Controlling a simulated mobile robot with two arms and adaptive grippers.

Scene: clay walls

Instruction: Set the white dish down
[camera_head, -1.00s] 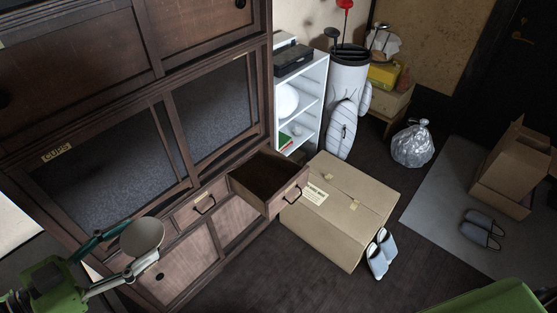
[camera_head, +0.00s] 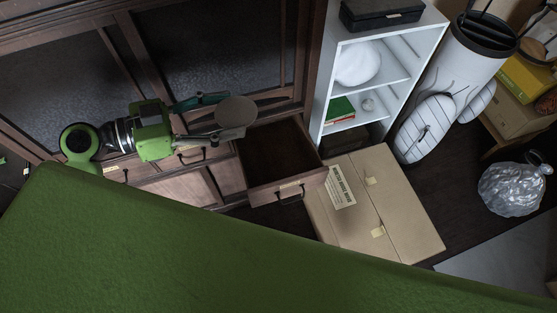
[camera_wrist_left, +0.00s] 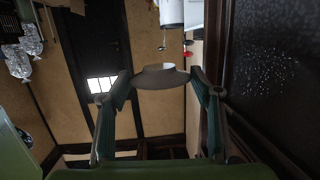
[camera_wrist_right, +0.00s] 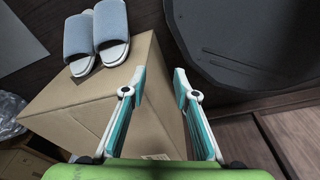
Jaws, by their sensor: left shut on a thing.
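The dish (camera_head: 236,111) is a small round disc, looking grey-beige in the shade. My left gripper (camera_head: 217,120) is shut on its edge and holds it up in front of the cabinet, beside the back left of the open drawer in the head view. The dish also shows between the fingertips in the left wrist view (camera_wrist_left: 162,79). The open drawer (camera_head: 286,190) looks empty and dark inside. My right gripper (camera_wrist_right: 158,82) is out of the head view; in its wrist view its fingers are apart with nothing between them.
A cardboard box (camera_head: 400,205) stands right of the drawer. A white shelf unit (camera_head: 392,88) behind it holds a white round object (camera_head: 357,62) and a green book (camera_head: 340,109). A golf bag (camera_head: 468,60) and silver bag (camera_head: 512,188) are further right.

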